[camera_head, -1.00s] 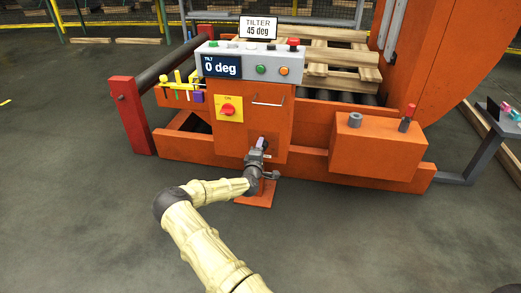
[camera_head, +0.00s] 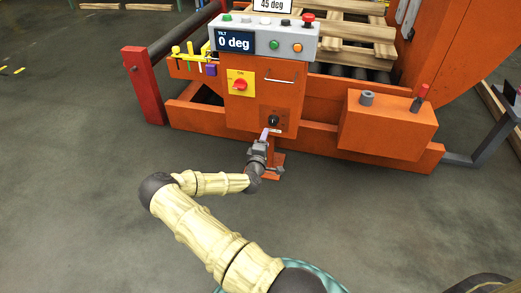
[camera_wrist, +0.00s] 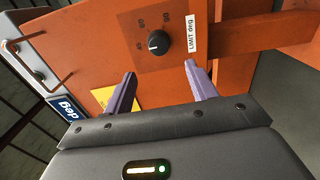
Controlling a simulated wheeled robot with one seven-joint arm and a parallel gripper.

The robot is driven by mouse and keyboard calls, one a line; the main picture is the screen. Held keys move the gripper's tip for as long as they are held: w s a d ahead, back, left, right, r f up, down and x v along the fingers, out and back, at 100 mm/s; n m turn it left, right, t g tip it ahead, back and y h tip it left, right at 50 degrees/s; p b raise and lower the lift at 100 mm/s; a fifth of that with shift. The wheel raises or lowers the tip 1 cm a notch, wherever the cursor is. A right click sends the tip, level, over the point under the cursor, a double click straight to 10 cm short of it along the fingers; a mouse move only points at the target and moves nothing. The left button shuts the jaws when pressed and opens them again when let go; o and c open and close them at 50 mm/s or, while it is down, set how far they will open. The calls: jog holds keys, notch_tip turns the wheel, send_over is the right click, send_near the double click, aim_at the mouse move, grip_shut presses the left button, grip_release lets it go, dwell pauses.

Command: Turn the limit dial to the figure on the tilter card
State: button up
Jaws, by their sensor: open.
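The limit dial is a black round knob (camera_wrist: 159,42) on the orange panel, beside a "LIMIT deg" label (camera_wrist: 191,34). A white mark shows on its left side in the wrist view; the small figures around it are hard to read. In the head view the dial (camera_head: 273,120) sits low on the cabinet front. My gripper (camera_head: 265,134) is open just in front of and below it. In the wrist view its two purple fingers (camera_wrist: 160,70) stand apart, short of the dial and empty. The tilter card (camera_head: 272,5) reads 45 deg, its top cut off.
The tilt display (camera_head: 234,41) reads 0 deg. Above the dial are a red rotary switch on a yellow plate (camera_head: 240,83) and a metal handle (camera_head: 279,81). An orange box (camera_head: 388,125) juts out at right. The floor in front is clear.

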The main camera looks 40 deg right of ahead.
jog(key=p+v, duration=0.1)
jog(key=v, duration=0.6)
jog(key=shift+p, duration=0.35)
jog(key=shift+d, duration=0.15)
